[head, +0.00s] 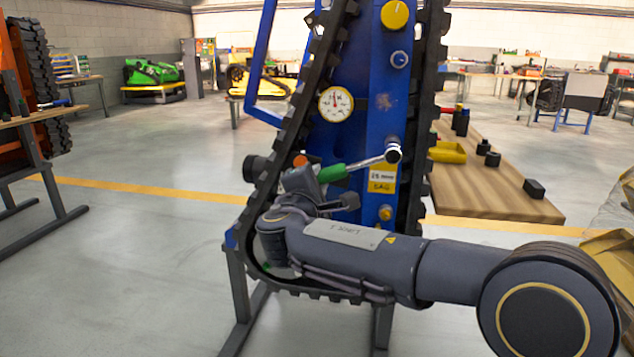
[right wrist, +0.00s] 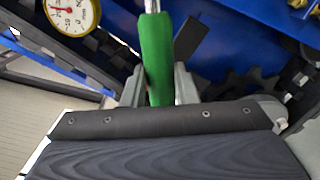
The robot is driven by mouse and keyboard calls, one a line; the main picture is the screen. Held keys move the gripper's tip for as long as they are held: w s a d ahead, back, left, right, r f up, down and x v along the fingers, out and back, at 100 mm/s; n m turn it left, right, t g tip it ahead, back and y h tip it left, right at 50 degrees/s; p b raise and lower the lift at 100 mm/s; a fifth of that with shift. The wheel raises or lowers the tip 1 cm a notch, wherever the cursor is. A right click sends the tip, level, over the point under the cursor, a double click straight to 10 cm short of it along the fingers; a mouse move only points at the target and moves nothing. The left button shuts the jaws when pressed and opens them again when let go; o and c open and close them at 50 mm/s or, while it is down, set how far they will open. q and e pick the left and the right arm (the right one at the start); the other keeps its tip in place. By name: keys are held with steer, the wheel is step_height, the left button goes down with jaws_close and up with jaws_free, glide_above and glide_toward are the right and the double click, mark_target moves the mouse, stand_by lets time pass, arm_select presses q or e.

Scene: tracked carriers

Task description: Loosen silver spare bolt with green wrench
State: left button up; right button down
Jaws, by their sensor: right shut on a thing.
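The green wrench has a green handle (head: 332,173) and a silver shaft running up and right across the blue carrier (head: 365,90). My right gripper (head: 318,182) is shut on the green handle. In the right wrist view the handle (right wrist: 156,60) stands between the two fingers of this gripper (right wrist: 158,88). The wrench's far end (head: 393,153) lies over a round fitting on the blue face, just above a yellow "15 mm SAG" label. Whether that fitting is the silver spare bolt, I cannot tell. A small silver-rimmed fitting (head: 399,59) sits higher up. My left gripper is out of view.

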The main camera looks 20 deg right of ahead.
steer(key=shift+x, duration=0.9)
stand_by(1.4)
steer(key=shift+b, duration=0.4)
stand_by(0.3)
steer(key=c, duration=1.8)
jaws_free()
steer(key=shift+c, duration=0.2)
jaws_close()
